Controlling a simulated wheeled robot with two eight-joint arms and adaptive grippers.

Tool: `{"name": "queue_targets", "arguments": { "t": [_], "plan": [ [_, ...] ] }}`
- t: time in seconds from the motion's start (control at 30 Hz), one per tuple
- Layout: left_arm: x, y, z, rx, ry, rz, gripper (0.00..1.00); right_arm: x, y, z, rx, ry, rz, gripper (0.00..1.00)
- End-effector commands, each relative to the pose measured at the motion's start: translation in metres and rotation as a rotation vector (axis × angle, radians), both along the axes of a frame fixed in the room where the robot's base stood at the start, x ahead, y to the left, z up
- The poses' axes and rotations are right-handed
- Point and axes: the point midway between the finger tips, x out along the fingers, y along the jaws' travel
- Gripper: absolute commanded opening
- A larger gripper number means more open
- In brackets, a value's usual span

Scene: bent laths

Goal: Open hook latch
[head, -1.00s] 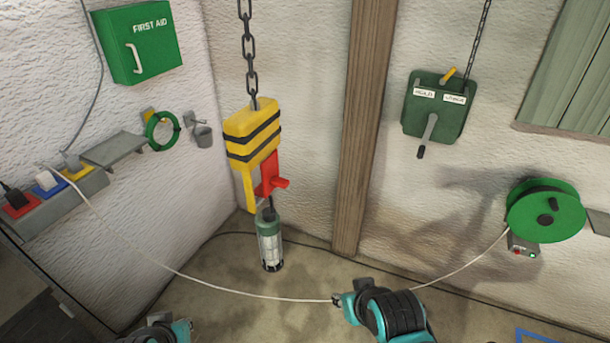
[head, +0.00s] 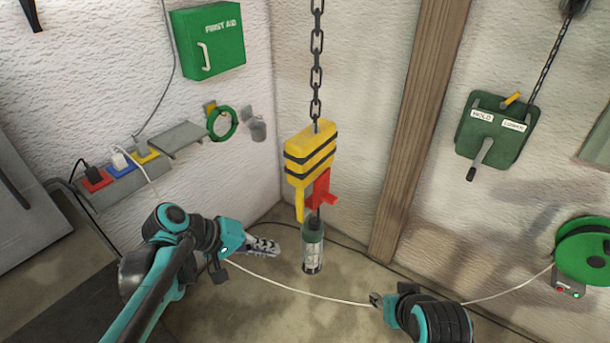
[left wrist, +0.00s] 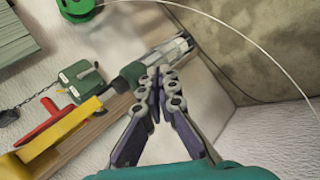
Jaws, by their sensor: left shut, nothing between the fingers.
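A yellow hook block (head: 309,155) with black stripes hangs on a chain in the middle of the head view. A red latch (head: 320,190) sits at its lower right, beside the yellow hook arm. A green and clear lamp (head: 313,250) hangs upright below it. My left gripper (head: 272,247) is shut and empty, left of the lamp and lower than the latch. The left wrist view shows its closed fingers (left wrist: 158,85) in front of the lamp (left wrist: 165,58), with the red latch (left wrist: 47,124) at left. My right gripper (head: 376,299) is small at the lower right, by a white cable; its jaws are unclear.
A white cable (head: 300,292) sags across the front from the power sockets (head: 120,180) to the green reel (head: 585,250). A wooden post (head: 415,130) stands behind the hook block. A green winch box (head: 497,130) with a crank hangs at right.

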Motion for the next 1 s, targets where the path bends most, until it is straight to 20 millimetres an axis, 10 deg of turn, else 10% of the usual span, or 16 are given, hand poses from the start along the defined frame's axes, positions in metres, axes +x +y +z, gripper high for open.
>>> {"name": "queue_targets", "arguments": {
  "t": [0.2,0.4,1.0],
  "plan": [
    [0.060,0.008,0.073,-0.424,0.010,-0.084,0.00,0.000,0.000,0.043,0.000,0.000,0.000,0.44],
    [0.080,0.035,0.106,-0.673,-0.043,-0.172,0.00,0.000,0.000,0.062,0.000,0.000,0.000,0.44],
    [0.083,0.045,0.114,-0.763,-0.075,-0.215,0.00,0.000,0.000,0.065,0.000,0.000,0.000,0.44]
  ]
}}
